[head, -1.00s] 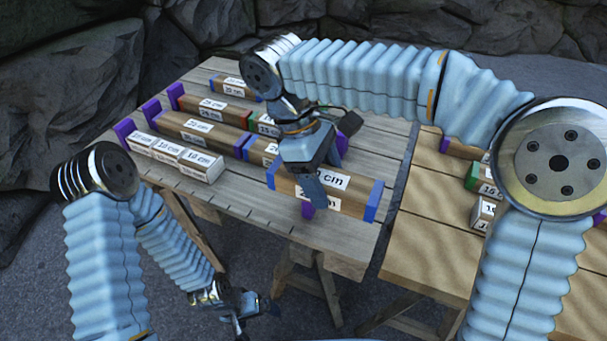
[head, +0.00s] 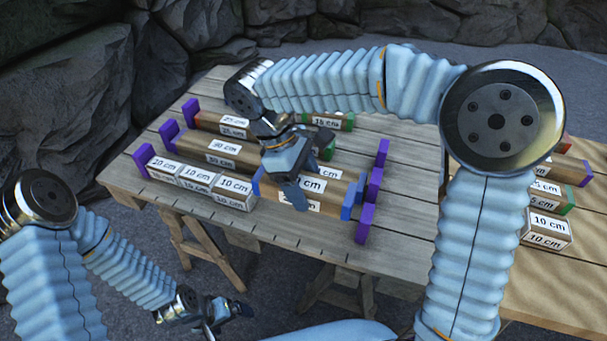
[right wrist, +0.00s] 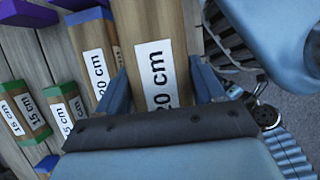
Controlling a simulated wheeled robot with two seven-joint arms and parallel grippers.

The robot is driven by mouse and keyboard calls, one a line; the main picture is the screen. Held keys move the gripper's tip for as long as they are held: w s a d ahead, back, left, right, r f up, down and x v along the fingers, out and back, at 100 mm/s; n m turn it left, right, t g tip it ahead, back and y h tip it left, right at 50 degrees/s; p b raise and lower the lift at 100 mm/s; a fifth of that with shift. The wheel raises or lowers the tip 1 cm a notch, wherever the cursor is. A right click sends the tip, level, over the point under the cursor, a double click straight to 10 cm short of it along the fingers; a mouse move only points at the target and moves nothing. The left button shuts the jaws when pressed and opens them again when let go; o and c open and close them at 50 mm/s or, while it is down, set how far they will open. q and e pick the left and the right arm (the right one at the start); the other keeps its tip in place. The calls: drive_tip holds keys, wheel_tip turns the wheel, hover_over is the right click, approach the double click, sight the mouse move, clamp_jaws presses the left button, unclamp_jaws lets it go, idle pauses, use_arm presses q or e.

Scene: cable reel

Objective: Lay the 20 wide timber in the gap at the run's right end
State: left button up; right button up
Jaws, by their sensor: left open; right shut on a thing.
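My right gripper (head: 292,190) is shut across the middle of a wooden timber with blue ends (head: 328,200), labelled 20 cm. It also shows between the fingers in the right wrist view (right wrist: 155,75). In the head view, this timber lies over the front run, between the white 10 cm blocks (head: 235,193) and the purple stop (head: 364,224) at the run's right end. Its blue ends look close to both. I cannot tell whether it rests on the table. My left gripper (head: 228,309) is open and empty, low in front of the table.
Behind are runs with a 30 cm timber (head: 222,150) and a 25 cm timber (head: 232,126), between purple stops (head: 169,133). Another blue-ended 20 cm timber (right wrist: 92,45) lies beside the held one. A second table (head: 560,285) at right carries spare blocks (head: 546,230).

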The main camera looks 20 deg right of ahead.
drive_tip(key=shift+f, duration=0.8)
wheel_tip(320, 180, down, 2)
drive_tip(key=shift+f+b, duration=0.2)
drive_tip(key=shift+b, duration=0.1)
drive_tip(key=shift+f+b, duration=1.05)
drive_tip(key=shift+f, duration=0.1)
drive_tip(key=shift+f, duration=0.4)
drive_tip(key=o, duration=1.3)
